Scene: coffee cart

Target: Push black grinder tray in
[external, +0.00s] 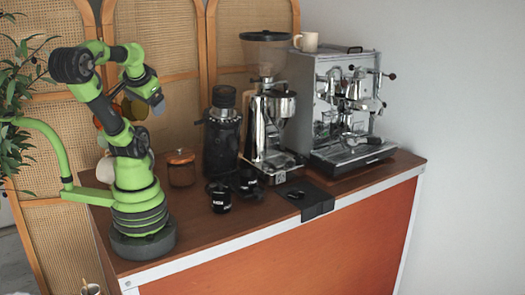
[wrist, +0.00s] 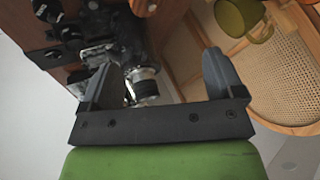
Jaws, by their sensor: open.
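The grinder (external: 272,118) stands on the brown counter, with a dark hopper on top and a chrome body. A black tray (external: 280,168) shows low at the grinder's front; how far it sticks out is too small to tell. My gripper (external: 156,99) is raised above the left part of the counter, well left of the grinder and touching nothing. In the wrist view, my gripper (wrist: 160,65) has its two grey fingers spread wide with nothing held between them. Dark and chrome equipment (wrist: 120,50) shows beyond the fingers; the tray cannot be made out there.
A black canister (external: 222,135), a lidded jar (external: 181,170) and small black cups (external: 219,198) stand left of the grinder. The espresso machine (external: 340,105) is to its right. A black mat (external: 305,198) lies at the counter's front edge. A yellow mug (wrist: 240,17) shows in the wrist view.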

